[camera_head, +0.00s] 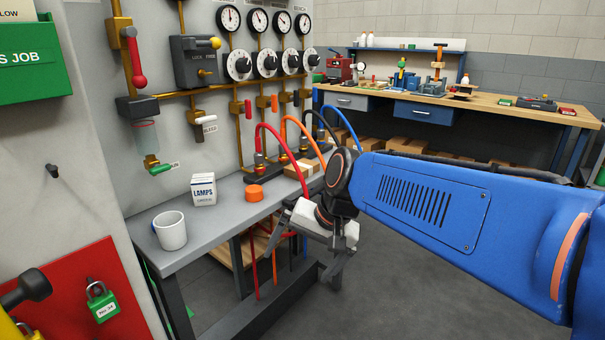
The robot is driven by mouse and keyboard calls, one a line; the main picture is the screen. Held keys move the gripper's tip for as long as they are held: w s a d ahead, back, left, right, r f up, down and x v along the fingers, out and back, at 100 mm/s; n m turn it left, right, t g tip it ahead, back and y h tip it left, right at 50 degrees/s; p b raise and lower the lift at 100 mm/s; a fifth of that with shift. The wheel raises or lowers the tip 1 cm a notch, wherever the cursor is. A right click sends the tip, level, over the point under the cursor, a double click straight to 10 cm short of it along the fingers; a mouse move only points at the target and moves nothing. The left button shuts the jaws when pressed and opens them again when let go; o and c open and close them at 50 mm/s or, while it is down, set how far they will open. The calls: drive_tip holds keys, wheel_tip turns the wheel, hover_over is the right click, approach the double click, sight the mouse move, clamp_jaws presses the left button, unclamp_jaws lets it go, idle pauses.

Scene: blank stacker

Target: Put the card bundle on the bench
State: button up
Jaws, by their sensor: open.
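A small tan cardboard-like block, which looks like the card bundle (298,169), lies on the grey metal table (222,215) near its far end, partly behind the hoses. My gripper (305,272) is open and empty. It hangs pointing down in front of the table's right edge, apart from the block and nearer to me. The wooden-topped bench (480,101) stands at the back right, beyond my blue arm. Its top holds tools and small items.
A white mug (171,232), a LAMPS box (204,191) and an orange round piece (254,193) stand on the grey table. Red, orange, black and blue hoses arch over its far end. Several cardboard boxes (410,143) sit below the bench. Grey floor lies open between.

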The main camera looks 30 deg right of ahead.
drive_tip(key=w+d+r+m+t+y, duration=0.1)
drive_tip(key=w+d+r+m+y, duration=0.15)
drive_tip(key=w+m, duration=0.4)
drive_tip(key=m+t, duration=0.8)
drive_tip(key=m, duration=0.9)
approach(304, 166)
drive_tip(key=shift+h, duration=0.25)
drive_tip(key=x, duration=1.1)
drive_tip(key=shift+w, duration=0.15)
drive_tip(key=c, duration=0.9)
